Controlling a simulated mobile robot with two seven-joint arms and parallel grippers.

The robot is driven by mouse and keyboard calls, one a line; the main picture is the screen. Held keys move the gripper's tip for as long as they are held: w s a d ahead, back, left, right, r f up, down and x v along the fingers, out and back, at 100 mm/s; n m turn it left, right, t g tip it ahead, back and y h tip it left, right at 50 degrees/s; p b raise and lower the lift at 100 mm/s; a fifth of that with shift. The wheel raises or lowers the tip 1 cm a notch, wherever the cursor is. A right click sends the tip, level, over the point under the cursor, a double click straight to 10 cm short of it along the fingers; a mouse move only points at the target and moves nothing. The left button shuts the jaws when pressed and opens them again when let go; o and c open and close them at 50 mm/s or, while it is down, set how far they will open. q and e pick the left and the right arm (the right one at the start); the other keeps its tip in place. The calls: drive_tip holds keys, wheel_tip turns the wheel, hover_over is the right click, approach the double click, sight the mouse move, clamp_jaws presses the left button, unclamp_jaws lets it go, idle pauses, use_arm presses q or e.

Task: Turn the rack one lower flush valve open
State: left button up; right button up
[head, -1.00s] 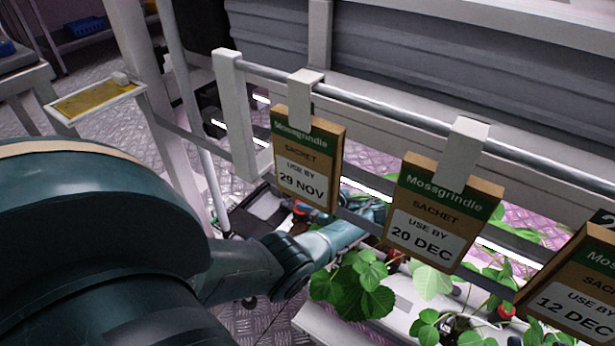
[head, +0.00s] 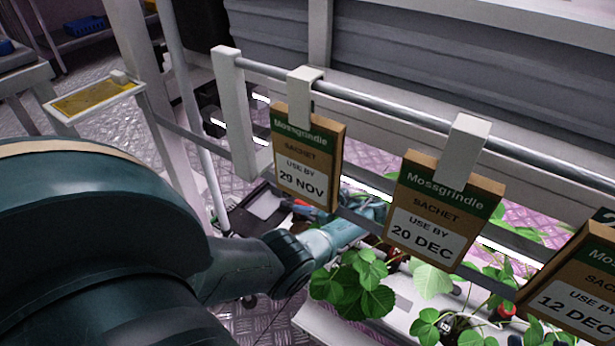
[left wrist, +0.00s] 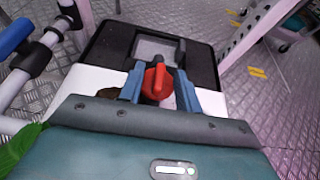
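The flush valve's red handle (left wrist: 157,84) stands in the middle of the left wrist view, in front of a black box with a grey panel (left wrist: 158,50). My left gripper (left wrist: 160,76) has one blue finger on each side of the handle, with narrow gaps that look free; firm contact cannot be made out. In the head view the left gripper (head: 300,209) is low behind the hanging sachet cards, with the red handle (head: 302,202) partly hidden beside it. My right gripper is not in view.
Sachet cards marked 29 NOV (head: 306,165), 20 DEC (head: 440,215) and 12 DEC (head: 575,300) hang from a metal rail (head: 400,115) above my wrist. Strawberry plants (head: 355,283) grow close to the forearm. A pipe with a blue end (left wrist: 16,38) lies at left in the wrist view.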

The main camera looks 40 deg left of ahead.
use_arm(q)
drive_tip(key=p+v, duration=0.2)
drive_tip(key=v, duration=1.1)
drive_tip(key=shift+w, duration=0.1)
